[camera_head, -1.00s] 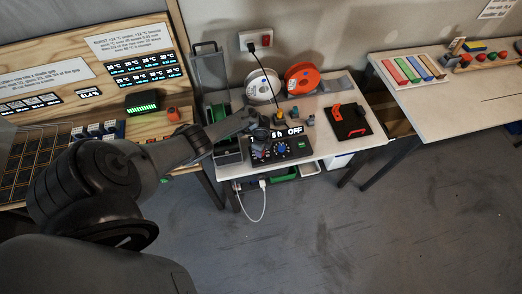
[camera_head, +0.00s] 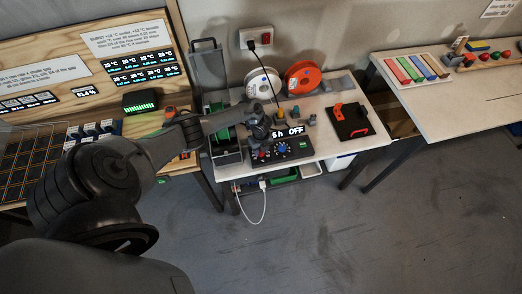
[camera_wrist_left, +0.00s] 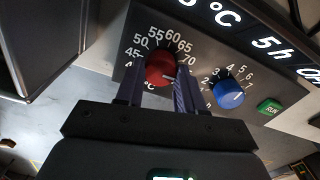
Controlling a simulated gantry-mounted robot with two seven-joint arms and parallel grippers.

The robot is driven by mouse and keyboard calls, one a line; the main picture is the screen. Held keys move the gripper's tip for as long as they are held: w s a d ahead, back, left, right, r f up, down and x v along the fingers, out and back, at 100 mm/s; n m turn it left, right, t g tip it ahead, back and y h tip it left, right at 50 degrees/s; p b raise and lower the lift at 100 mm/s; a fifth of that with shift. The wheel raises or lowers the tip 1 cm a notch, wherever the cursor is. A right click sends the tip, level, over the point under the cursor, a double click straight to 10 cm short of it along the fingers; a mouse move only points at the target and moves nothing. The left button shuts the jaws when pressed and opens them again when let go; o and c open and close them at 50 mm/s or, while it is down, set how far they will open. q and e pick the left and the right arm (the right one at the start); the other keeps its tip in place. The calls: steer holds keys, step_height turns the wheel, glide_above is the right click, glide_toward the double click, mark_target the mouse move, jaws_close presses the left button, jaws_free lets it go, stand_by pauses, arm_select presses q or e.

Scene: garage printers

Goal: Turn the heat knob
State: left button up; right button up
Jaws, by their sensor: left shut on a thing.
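The heat knob is the red dial marked in °C, seen in the left wrist view (camera_wrist_left: 161,68) with a ring of numbers from about 45 to 70. My left gripper (camera_wrist_left: 158,90) has its two fingers on either side of this red knob and is shut on it. In the head view my left gripper (camera_head: 259,140) reaches down over the left part of the dark control panel (camera_head: 303,153). A blue knob (camera_wrist_left: 228,93) sits to the right of the red one, with a green RUN button (camera_wrist_left: 269,107) beyond it. My right gripper is not in view.
A lit display (camera_head: 288,132) reads "5 h OFF" behind the knobs. A white spool (camera_head: 262,84) and an orange spool (camera_head: 304,77) stand at the back of the table.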

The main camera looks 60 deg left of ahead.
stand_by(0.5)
arm_select(q)
steer(key=o, duration=0.8)
steer(key=shift+c, duration=0.2)
steer(key=shift+o, duration=1.4)
steer(key=shift+r, duration=0.1)
step_height(320, 180, up, 11)
steer(key=p, duration=0.2)
